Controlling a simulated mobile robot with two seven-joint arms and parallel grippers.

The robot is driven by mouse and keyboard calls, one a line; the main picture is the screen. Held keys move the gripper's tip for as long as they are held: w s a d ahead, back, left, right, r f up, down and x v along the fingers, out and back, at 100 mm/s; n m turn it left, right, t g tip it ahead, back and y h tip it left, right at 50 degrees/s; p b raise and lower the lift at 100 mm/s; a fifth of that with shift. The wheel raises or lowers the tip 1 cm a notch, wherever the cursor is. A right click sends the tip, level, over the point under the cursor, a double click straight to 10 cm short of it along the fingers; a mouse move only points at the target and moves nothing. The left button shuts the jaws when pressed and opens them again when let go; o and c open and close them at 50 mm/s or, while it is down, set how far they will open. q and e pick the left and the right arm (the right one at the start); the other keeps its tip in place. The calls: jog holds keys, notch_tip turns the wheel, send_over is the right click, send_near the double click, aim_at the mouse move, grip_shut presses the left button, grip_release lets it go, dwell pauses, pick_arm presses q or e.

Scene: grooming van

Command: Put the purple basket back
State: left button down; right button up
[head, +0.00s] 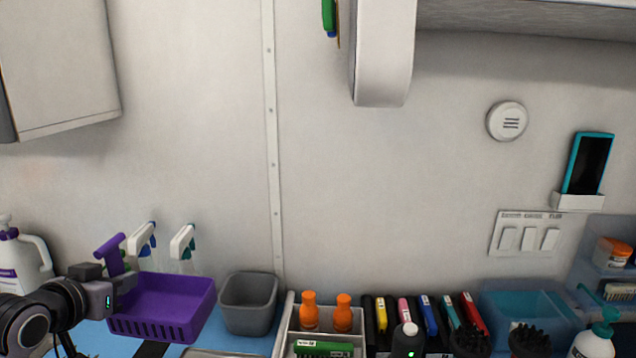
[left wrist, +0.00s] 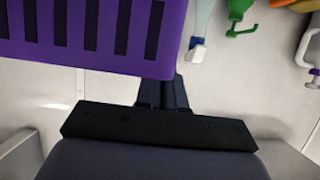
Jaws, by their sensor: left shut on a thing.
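The purple basket (head: 163,306) has slotted sides and is at the lower left of the head view, above the blue surface. My left gripper (head: 122,287) is shut on its left end. The basket looks roughly level and empty; whether it touches the surface under it I cannot tell. Its slotted side also fills the upper left of the left wrist view (left wrist: 90,35). The fingertips are mostly hidden there. My right gripper is not in view.
A grey bin (head: 248,303) stands just right of the basket. Two spray bottles with blue (head: 143,240) and green (head: 184,243) parts are behind it. A white jug (head: 22,262) is at left. A grey organizer (head: 290,325) with orange bottles stands further right.

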pick_arm(q)
jog(key=s+d+f, duration=0.4)
jog(key=s+d, duration=0.2)
jog(key=s, duration=0.1)
jog(key=s+d+f+n+y, duration=0.1)
jog(key=s+d+f, duration=0.2)
jog(key=s+d, duration=0.3)
jog(key=shift+s+d+f, duration=0.3)
jog(key=shift+s+f, duration=0.05)
jog(key=shift+s, duration=0.1)
jog(key=shift+a, duration=0.1)
